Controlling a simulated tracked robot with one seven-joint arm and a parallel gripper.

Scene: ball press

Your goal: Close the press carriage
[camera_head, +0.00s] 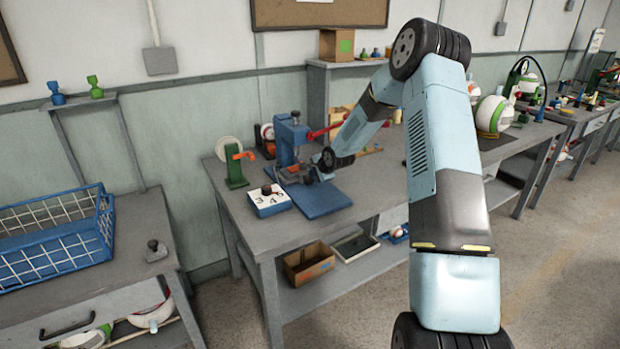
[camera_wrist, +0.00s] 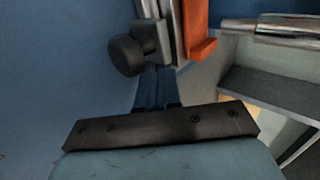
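The blue press (camera_head: 289,140) stands on a blue base plate (camera_head: 322,199) on the grey workbench, with a red lever (camera_head: 324,130) reaching out to its right. My gripper (camera_head: 298,176) is low in front of the press column, close above the base plate. It hides much of the press's lower part, so I cannot make out the carriage's position. In the wrist view a black round knob (camera_wrist: 127,57) on a grey metal block (camera_wrist: 152,38) lies ahead, beside an orange-red part (camera_wrist: 199,35). Whether my fingers touch or hold anything is not clear.
A white numbered box (camera_head: 268,203) and a green stand with an orange piece (camera_head: 235,166) are left of the press. A silver cylinder (camera_wrist: 275,29) juts in at the wrist view's upper right. A blue wire basket (camera_head: 55,245) is on the left bench.

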